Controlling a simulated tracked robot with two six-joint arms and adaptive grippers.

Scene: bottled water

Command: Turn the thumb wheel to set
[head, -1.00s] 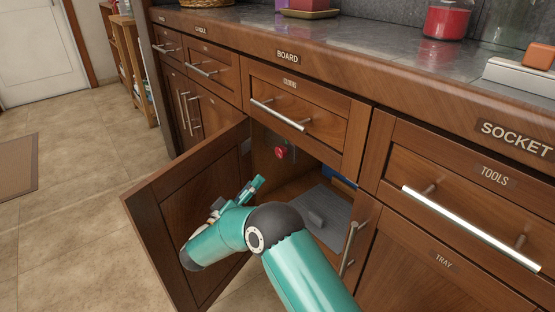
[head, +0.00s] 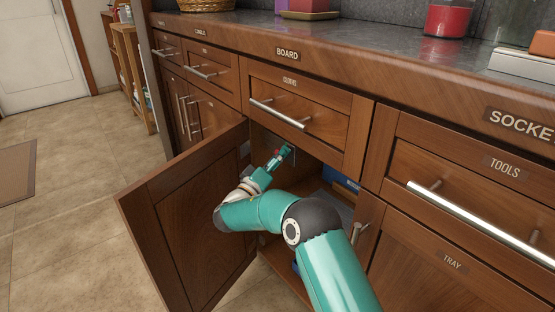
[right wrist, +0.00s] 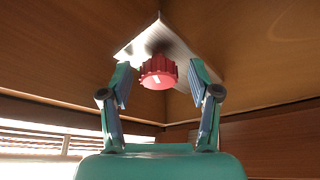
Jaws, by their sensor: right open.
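The red thumb wheel (right wrist: 158,72) is a ribbed knob with a pale mark on its face, fixed to a light plate (right wrist: 178,52) inside the cabinet. My right gripper (right wrist: 159,72) is open, with one finger on each side of the wheel in the right wrist view. The wheel looks a little beyond the fingertips; I cannot tell whether either finger touches it. My left gripper is not in view.
The open cabinet door (head: 190,215) stands left of my right arm. The drawer labelled cloths (head: 300,108) is shut above the opening, with its bar handle sticking out. Blue items (head: 342,180) lie inside at the right.

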